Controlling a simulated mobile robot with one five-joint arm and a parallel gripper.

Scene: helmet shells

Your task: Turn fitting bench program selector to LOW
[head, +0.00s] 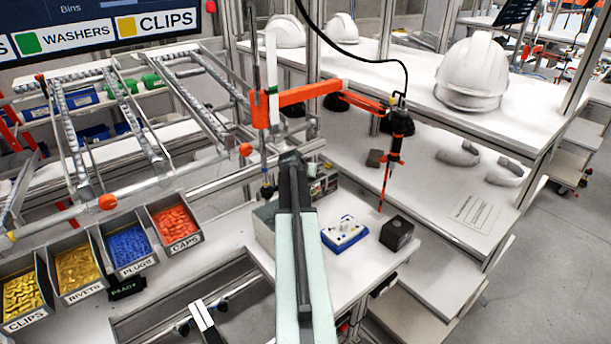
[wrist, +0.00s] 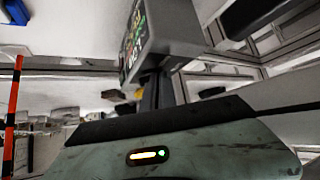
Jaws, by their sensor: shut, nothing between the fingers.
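A grey control box (head: 324,182) with a small coloured display stands at the back of the white fitting bench (head: 375,262), partly hidden behind my arm in the head view. In the wrist view a grey box (wrist: 172,30) shows close up and tilted, with green and red lit marks on its dark face. I cannot make out the program selector or its setting. My gripper (wrist: 158,88) is shut and empty in the wrist view, its dark fingers just below the box. I cannot tell whether they touch it. In the head view my arm hides the fingertips.
A blue tray (head: 345,233) and a black block (head: 397,233) lie on the bench right of my arm. An orange arm (head: 320,95) holds a hanging screwdriver (head: 391,165) above. Part bins (head: 129,250) stand left. White helmets (head: 473,72) sit on the shelf behind.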

